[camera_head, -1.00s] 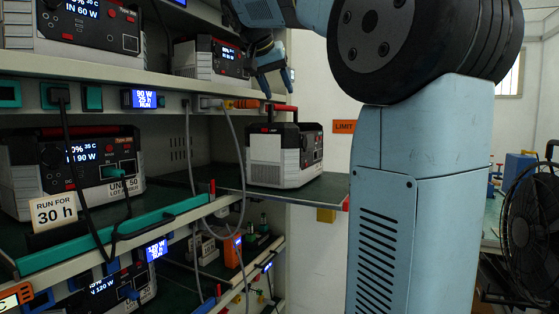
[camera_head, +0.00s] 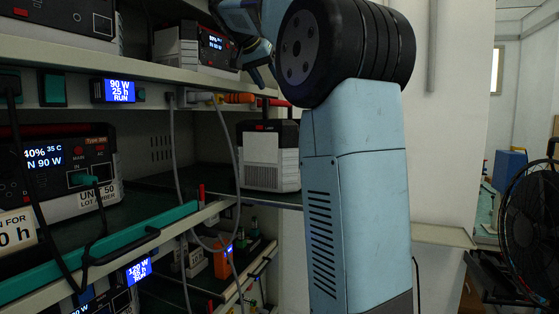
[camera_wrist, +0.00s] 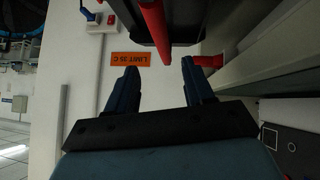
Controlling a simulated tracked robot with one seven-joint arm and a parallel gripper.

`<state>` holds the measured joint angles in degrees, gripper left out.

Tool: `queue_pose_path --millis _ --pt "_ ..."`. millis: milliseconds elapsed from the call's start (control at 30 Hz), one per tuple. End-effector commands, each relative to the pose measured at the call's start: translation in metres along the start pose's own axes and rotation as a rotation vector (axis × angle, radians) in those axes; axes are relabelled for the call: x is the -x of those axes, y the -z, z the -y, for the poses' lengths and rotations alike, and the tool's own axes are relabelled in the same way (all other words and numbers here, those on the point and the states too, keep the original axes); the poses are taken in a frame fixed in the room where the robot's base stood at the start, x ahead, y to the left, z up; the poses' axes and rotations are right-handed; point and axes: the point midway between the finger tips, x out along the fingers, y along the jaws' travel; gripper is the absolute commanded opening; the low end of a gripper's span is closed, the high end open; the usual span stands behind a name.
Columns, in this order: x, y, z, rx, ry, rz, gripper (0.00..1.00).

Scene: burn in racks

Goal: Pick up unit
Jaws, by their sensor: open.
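A white and black unit (camera_head: 270,165) stands upright on the green middle shelf, near its right end. My arm column hides its right side. Its red top handle shows in the head view (camera_head: 275,103) and as a red bar in the wrist view (camera_wrist: 155,22). My gripper (camera_head: 262,75) is above the unit in the head view, partly hidden by my arm. In the wrist view my gripper (camera_wrist: 160,80) has its two dark fingers spread apart and empty. The handle lies ahead of the gap between them, and no contact shows.
Another unit (camera_head: 70,170) is cabled on the left of the same shelf, and one (camera_head: 195,45) stands on the shelf above. Grey cables (camera_head: 178,150) hang beside the unit. An orange limit sign (camera_wrist: 128,59) is on the wall. A black fan (camera_head: 530,220) stands at right.

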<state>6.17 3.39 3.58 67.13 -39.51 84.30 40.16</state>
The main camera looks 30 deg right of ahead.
Motion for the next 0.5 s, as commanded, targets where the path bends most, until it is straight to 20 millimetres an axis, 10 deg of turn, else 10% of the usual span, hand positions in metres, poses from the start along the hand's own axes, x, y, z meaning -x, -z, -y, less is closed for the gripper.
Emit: queue_pose_path --millis 500 --pt "-0.049 -0.004 0.006 0.008 0.006 0.000 0.52"
